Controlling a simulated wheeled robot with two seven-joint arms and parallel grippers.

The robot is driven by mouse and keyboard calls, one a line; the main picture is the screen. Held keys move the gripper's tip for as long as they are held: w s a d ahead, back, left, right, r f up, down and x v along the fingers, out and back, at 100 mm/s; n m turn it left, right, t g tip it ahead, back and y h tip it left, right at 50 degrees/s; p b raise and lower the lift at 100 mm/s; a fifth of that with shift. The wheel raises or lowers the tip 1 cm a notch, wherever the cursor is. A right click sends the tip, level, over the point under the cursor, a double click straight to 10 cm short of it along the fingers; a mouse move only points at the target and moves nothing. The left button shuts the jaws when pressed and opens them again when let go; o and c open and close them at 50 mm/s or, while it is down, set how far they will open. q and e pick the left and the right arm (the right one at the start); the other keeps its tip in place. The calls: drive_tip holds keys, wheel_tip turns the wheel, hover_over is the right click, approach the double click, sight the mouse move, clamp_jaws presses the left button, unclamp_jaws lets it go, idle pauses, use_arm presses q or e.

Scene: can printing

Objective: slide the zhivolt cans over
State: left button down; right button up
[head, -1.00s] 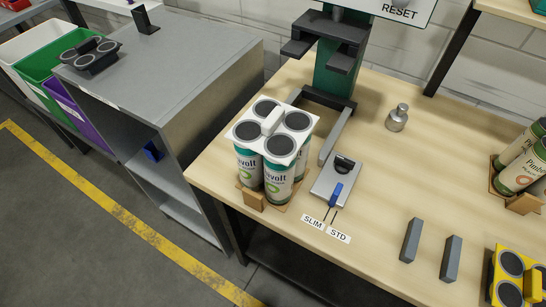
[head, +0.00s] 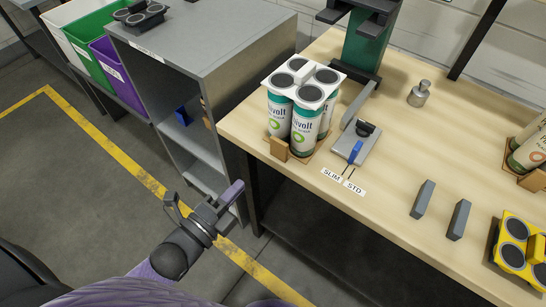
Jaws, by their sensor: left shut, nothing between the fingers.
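The zhivolt cans (head: 305,126), white and teal with "volt" partly readable on the labels, stand upright in a block on the wooden bench near its left edge. A white carrier (head: 304,77) with dark round tops showing covers them. They sit on a small brown wooden holder (head: 279,148) with a raised front block. My left gripper (head: 205,198) is shut and empty, low over the floor in front of the grey cabinet, left of and below the cans and apart from them. My right gripper is not in view.
A slide plate with a blue lever (head: 355,151) stands beside the cans, above SLIM and STD labels. A green press (head: 370,42) rises behind. A metal weight (head: 419,94), two grey bars (head: 458,219) and a yellow can carrier (head: 518,243) lie to the right. A grey cabinet (head: 213,45) adjoins left.

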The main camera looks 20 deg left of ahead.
sight(276, 146)
use_arm(q)
drive_tip(key=b+x, duration=0.2)
drive_tip(key=x, duration=0.9)
drive_tip(key=shift+w+f, duration=0.1)
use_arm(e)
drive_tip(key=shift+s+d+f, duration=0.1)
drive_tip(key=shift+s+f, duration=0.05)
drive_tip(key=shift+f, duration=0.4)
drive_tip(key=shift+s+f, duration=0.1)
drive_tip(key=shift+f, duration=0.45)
